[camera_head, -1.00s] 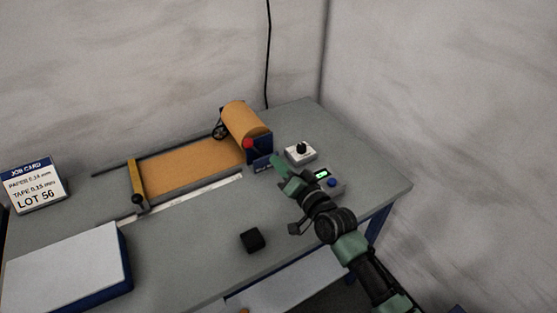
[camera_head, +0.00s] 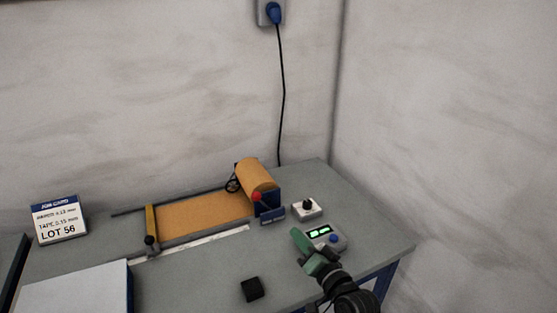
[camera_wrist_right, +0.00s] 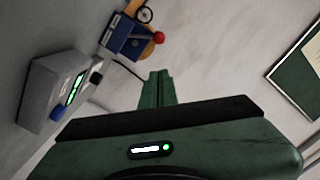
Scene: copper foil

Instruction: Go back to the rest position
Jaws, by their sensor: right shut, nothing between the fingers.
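My right gripper (camera_head: 301,240) is green and comes in from the lower right in the head view. It is shut and empty, above the table just left of a small grey meter (camera_head: 326,236) with a lit green display and a blue button. In the right wrist view the shut fingers (camera_wrist_right: 157,88) point up the picture, and the grey meter (camera_wrist_right: 52,95) is to their left. The fingers appear clear of everything. My left gripper is not in view.
The grey table (camera_head: 195,277) holds a copper roll (camera_head: 255,174) with its foil sheet (camera_head: 205,213), a white box with a black knob (camera_head: 307,208), a black block (camera_head: 252,289), a white-topped box (camera_head: 75,290) and a job card (camera_head: 58,219). The table's front middle is mostly bare.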

